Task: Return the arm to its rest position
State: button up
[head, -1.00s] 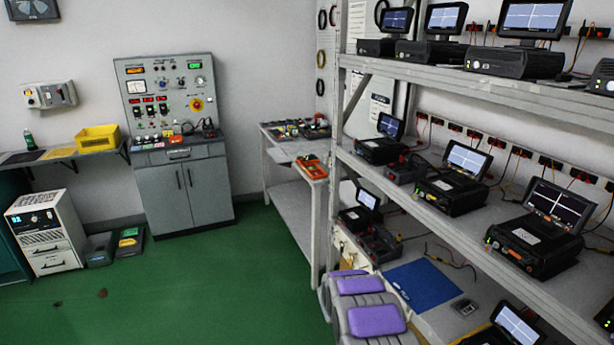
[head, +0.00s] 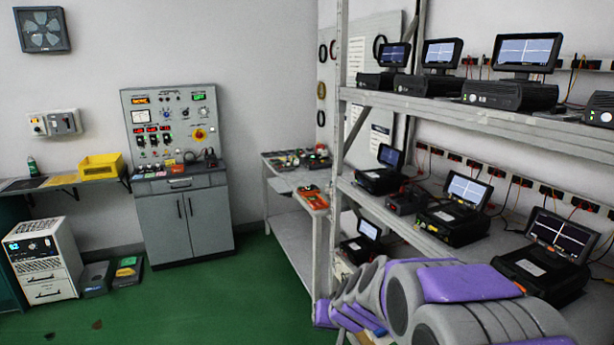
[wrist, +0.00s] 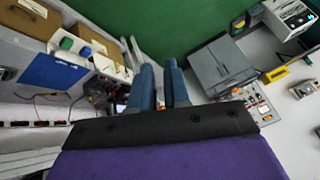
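My arm (head: 440,305) shows as grey and purple links at the lower right of the head view, in front of the shelf rack. My gripper (wrist: 159,66) shows in the wrist view as two blue fingers, with a narrow gap between them. The gripper itself cannot be made out in the head view. Behind the fingertips in the wrist view is the green floor (wrist: 165,25).
The rack's middle shelf (head: 405,225) carries several units with screens close to my arm. A grey control cabinet (head: 185,225) stands at the back wall, with a white unit (head: 42,262) to its left. The green floor (head: 215,300) between is clear.

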jog(key=s+d+r+g+h, duration=0.1)
jog(key=s+d+g, duration=0.1)
jog(key=s, duration=1.1)
jog(key=s+d+g+h, duration=0.1)
jog(key=s+d+g, duration=0.2)
jog(key=s, duration=0.9)
jog(key=s+d+r+g+h, duration=0.1)
jog(key=s+d, duration=0.3)
jog(key=s, duration=0.9)
jog(key=shift+s+d+r+g, duration=0.3)
jog(key=shift+d+g, duration=0.1)
jog(key=shift+g, duration=0.5)
